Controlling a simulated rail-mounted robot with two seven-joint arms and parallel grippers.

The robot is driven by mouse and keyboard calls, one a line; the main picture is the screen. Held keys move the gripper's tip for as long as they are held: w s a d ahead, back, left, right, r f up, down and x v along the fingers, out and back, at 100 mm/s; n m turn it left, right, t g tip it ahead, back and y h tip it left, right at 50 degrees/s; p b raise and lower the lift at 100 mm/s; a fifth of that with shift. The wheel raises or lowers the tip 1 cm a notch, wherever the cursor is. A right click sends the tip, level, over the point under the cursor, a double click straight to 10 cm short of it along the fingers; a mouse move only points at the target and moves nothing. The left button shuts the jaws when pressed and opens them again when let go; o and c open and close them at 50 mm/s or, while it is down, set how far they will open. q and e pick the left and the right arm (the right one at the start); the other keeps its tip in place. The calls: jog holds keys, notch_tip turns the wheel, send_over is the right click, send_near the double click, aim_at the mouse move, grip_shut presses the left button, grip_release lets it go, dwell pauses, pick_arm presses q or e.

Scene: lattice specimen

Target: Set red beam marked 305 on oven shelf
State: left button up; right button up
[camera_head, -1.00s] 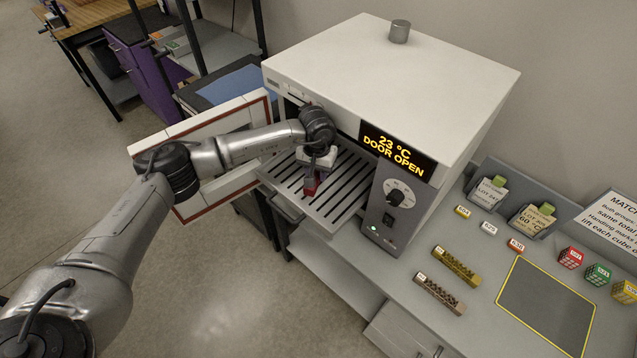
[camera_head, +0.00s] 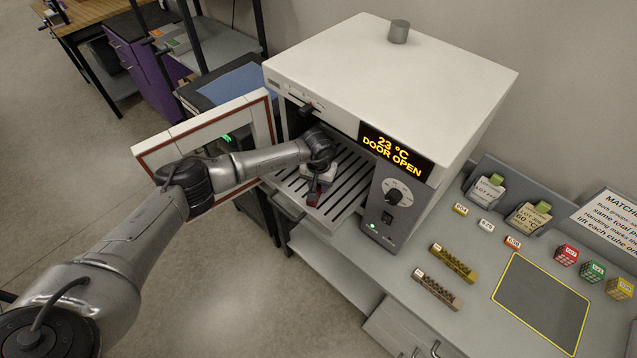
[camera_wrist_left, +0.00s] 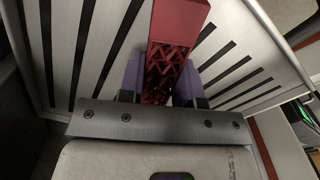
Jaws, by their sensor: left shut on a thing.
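The red beam (camera_wrist_left: 178,22) is a lattice bar held between the fingers of my left gripper (camera_wrist_left: 160,80) in the left wrist view. In the head view my left gripper (camera_head: 316,188) is over the oven shelf (camera_head: 349,192), with a bit of the red beam showing below it. The shelf is a slotted metal plate, pulled out at the open front of the oven (camera_head: 390,75). I cannot tell whether the beam touches the shelf. The marking 305 is not readable. My right gripper is not in view.
The oven door (camera_head: 160,152) stands open at the left. The oven's display (camera_head: 397,157) reads 23 °C, DOOR OPEN. On the bench at right lie a yellow beam (camera_head: 453,263), a brown beam (camera_head: 437,291), several cubes and a grey mat (camera_head: 541,305).

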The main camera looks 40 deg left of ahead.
pick_arm(q)
jog(key=shift+f, duration=0.1)
jog(key=o, duration=0.9)
jog(key=shift+r+b, duration=0.6)
jog(key=shift+r, duration=3.3)
